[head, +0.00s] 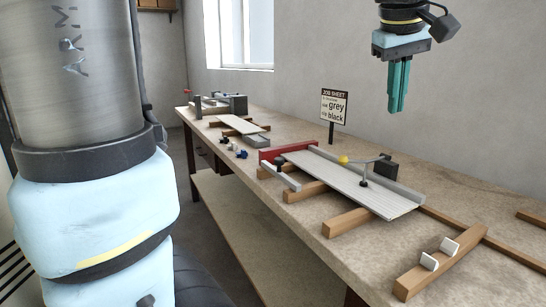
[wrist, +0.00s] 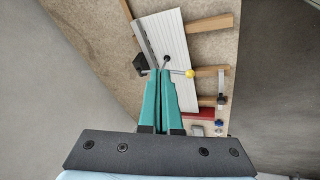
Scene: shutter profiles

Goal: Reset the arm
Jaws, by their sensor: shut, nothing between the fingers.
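My gripper (head: 398,86) hangs high at the upper right of the head view, in the air above the workbench. Its teal fingers point down and are together, with nothing between them. In the wrist view my gripper (wrist: 161,75) also shows shut and empty. Below it, on the bench, a pale ribbed shutter panel (head: 352,186) lies across wooden bars. The panel also shows in the wrist view (wrist: 196,45). A lever with a yellow knob (head: 343,159) and a dark block (head: 384,167) stand over the panel, well apart from the fingers.
The workbench (head: 460,215) runs along the wall. A job sheet sign (head: 334,107) reading grey and black stands behind the panel. A red block (head: 288,151) is at the panel's far end. A second panel (head: 237,124) lies farther back.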

